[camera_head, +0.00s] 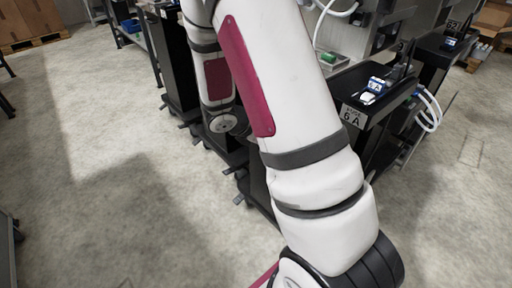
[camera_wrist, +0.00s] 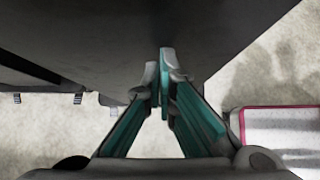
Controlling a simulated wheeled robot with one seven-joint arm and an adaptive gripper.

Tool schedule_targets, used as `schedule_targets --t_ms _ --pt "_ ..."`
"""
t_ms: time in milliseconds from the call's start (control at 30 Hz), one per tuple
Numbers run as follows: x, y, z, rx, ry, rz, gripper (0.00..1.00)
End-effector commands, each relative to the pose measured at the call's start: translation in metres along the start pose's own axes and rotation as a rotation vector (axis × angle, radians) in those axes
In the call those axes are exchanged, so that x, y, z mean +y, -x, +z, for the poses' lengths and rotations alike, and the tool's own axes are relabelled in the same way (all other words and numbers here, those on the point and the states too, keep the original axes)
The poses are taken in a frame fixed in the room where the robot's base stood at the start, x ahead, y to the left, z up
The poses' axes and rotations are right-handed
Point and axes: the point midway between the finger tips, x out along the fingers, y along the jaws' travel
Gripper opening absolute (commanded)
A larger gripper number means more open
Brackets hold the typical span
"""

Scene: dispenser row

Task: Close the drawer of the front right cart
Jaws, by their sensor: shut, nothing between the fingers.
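A dark cart with a label ending in "6 A" (camera_head: 352,117) stands at the right front in the head view. My arm covers much of its front, so I cannot tell there whether its drawer is open. In the wrist view my gripper (camera_wrist: 160,66) is shut and empty, its teal-sided fingertips together. The tips are close to a large dark panel (camera_wrist: 110,40) of a cart; I cannot tell whether they touch it or whether it is the drawer front. In the head view the fingers are hidden behind my arm.
More dark carts (camera_head: 178,65) stand in a row behind and left of my arm. Small items (camera_head: 373,90) lie on the front cart's top, and white hoses (camera_head: 430,110) hang at its right side. The concrete floor (camera_head: 110,140) on the left is clear.

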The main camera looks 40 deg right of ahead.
Motion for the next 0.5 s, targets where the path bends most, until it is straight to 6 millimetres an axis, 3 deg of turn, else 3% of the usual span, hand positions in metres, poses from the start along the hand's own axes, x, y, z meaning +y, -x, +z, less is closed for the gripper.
schedule_targets --t_ms 200,500 --pt "0.0 -0.014 0.013 0.0 -0.001 -0.001 0.0" --pt "0.0 -0.017 0.018 -0.002 -0.001 0.0 0.0"
